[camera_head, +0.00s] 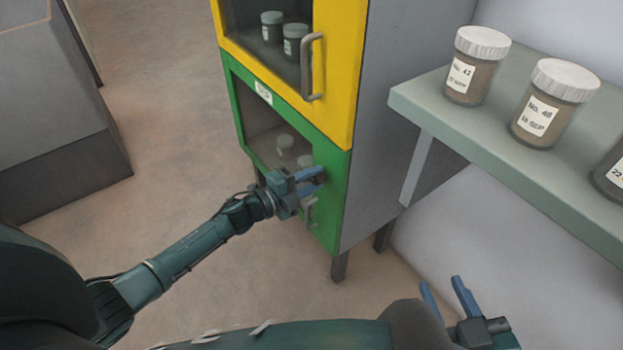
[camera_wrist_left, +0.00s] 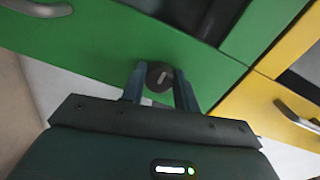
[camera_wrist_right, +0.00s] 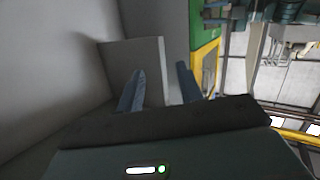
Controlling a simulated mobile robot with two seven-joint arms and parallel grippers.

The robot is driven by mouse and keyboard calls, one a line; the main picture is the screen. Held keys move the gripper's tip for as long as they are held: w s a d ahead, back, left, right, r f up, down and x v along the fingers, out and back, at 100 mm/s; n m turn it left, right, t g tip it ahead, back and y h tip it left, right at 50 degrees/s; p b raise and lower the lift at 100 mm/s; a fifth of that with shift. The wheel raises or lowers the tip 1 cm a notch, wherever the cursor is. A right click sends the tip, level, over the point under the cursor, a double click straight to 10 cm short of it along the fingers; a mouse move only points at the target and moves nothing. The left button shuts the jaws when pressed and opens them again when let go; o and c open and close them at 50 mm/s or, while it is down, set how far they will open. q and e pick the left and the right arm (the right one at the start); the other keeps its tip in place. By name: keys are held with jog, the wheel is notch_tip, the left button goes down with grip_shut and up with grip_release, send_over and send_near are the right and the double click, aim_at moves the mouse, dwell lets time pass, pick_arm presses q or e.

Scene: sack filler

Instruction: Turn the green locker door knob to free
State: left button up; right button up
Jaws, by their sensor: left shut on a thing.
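The green locker door (camera_head: 335,185) is the lower door of the cabinet, with a window and a grey handle (camera_head: 310,212). Its dark round knob (camera_wrist_left: 160,76) shows in the left wrist view, with a light mark across its face. My left gripper (camera_head: 318,176) is at the door, and in the left wrist view (camera_wrist_left: 160,88) its two blue fingers stand either side of the knob, shut on it. In the head view the gripper hides the knob. My right gripper (camera_head: 445,290) is open and empty at the lower right, away from the locker; its fingers also show apart in the right wrist view (camera_wrist_right: 160,88).
A yellow door (camera_head: 340,60) with a grey handle (camera_head: 310,68) is above the green one. A shelf (camera_head: 430,118) with several labelled jars (camera_head: 472,68) juts out at the right. Jars stand behind both door windows. The floor left of the locker is clear.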

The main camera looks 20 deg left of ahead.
pick_arm(q)
jog(key=o, duration=1)
jog(key=shift+c, duration=0.2)
jog(key=p+v, duration=0.2)
jog(key=v, duration=1.1)
pick_arm(e)
jog(key=shift+s+d+m+g, duration=0.15)
jog(key=shift+s+m+g, duration=0.25)
jog(key=shift+g, duration=0.4)
pick_arm(q)
jog(key=shift+r, duration=0.1)
pick_arm(e)
jog(key=shift+r+h, duration=0.1)
jog(key=shift+h, duration=0.2)
